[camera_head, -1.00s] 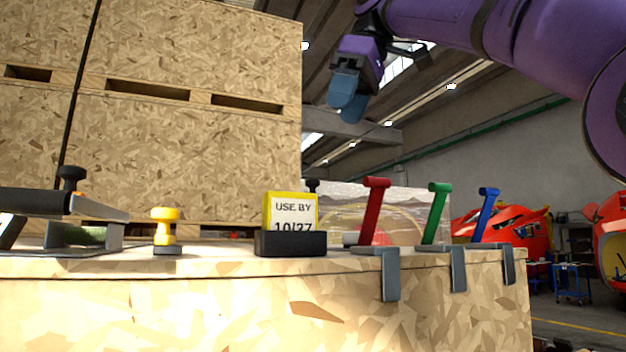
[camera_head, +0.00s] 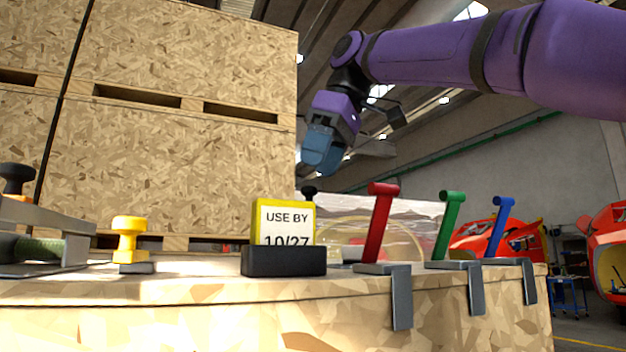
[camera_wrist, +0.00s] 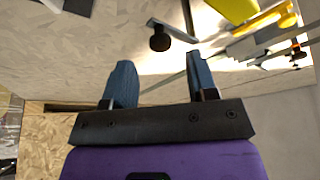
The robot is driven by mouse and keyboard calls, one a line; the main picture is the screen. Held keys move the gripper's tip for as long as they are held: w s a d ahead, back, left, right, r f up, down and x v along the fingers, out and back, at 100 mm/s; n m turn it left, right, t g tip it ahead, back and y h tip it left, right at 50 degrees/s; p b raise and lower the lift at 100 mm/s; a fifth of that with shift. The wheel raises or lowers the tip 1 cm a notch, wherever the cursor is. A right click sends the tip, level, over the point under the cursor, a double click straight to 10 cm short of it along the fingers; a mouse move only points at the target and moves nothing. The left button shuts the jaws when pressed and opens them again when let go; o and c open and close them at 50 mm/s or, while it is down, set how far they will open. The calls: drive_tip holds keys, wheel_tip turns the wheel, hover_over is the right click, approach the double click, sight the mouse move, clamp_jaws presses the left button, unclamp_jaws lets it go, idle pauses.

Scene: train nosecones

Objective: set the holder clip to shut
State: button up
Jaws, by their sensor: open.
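My gripper (camera_head: 322,158) hangs above the back of the crate top, pointing down. In the wrist view its two blue fingers (camera_wrist: 160,72) are apart with nothing between them. A black knob (camera_wrist: 159,41) on a thin metal strip lies beyond the fingertips there, not touched. In the head view a black knob (camera_head: 310,192) shows behind the yellow label block, its lower part hidden. At the left edge is a grey metal device with a black knob (camera_head: 17,176) and a green roll (camera_head: 40,248). I cannot tell for sure which of these is the holder clip.
The yellow USE BY label block (camera_head: 284,226) sits in a black base. A yellow stamp (camera_head: 129,240) stands to its left. Red (camera_head: 379,222), green (camera_head: 447,227) and blue (camera_head: 501,224) levers line the right side. Tall strapped crates (camera_head: 190,160) stand behind at left.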

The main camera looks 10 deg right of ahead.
sight(311, 187)
drive_tip(key=shift+x, duration=1.9)
drive_tip(key=shift+c, duration=0.3)
clamp_jaws()
